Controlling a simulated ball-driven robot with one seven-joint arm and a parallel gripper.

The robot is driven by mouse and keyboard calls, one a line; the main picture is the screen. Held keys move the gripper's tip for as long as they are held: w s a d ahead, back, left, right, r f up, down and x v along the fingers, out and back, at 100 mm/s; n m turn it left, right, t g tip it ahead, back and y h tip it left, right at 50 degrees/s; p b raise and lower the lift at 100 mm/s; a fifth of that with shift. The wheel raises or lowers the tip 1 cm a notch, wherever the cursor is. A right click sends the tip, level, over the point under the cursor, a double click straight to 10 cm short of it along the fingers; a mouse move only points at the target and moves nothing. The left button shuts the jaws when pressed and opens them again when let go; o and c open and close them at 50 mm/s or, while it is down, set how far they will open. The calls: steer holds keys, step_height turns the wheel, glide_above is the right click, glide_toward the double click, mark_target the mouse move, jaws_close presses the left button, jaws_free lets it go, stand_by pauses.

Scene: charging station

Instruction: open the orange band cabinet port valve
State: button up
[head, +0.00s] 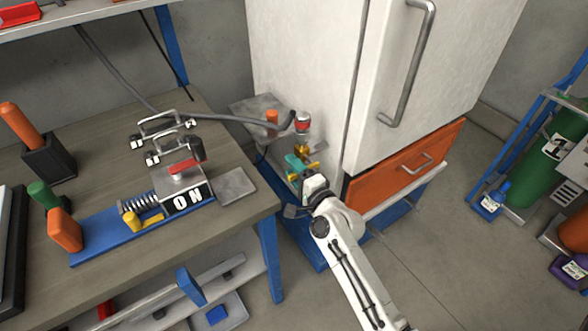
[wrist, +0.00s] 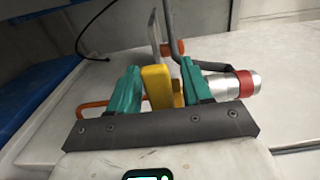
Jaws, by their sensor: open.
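The white cabinet (head: 302,60) with the orange band (head: 405,160) stands at centre right in the head view. On its left side is a silver port fitting with a red band (head: 303,122), also at the right in the wrist view (wrist: 246,84). The yellow valve handle (head: 302,149) is just below it. My gripper (head: 298,163) is at the valve, its teal fingers open. In the wrist view the yellow handle (wrist: 157,86) stands between the open fingers (wrist: 160,75), closer to the left one. I cannot tell whether either finger touches it.
A grey hose (head: 225,117) runs from behind the workbench to the port, with an orange lever (head: 271,117) near it. The workbench (head: 235,210) stands close on the left, bearing a fixture marked ON. Gas cylinders (head: 548,155) stand at the right. Floor in front is clear.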

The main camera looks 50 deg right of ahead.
jaws_close()
